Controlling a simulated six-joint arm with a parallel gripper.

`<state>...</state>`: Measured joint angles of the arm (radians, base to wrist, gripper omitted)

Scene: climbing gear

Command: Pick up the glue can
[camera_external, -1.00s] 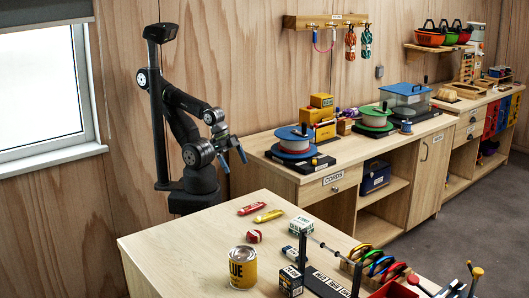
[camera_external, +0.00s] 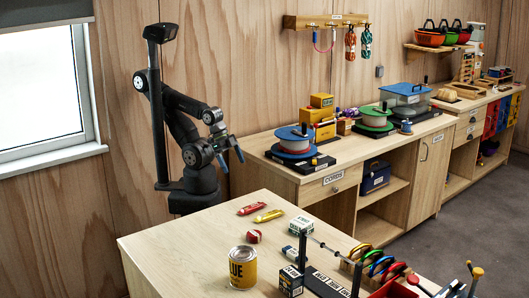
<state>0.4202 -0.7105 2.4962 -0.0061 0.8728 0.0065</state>
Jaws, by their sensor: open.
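The glue can (camera_external: 243,268) is a yellow and dark cylinder with a metal lid, labelled with large letters. It stands upright near the front of the wooden table (camera_external: 165,248). My gripper (camera_external: 232,160) is open and empty, its blue fingers pointing down and right. It is above and behind the far edge of the table, well apart from the can.
The table's left side is clear.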

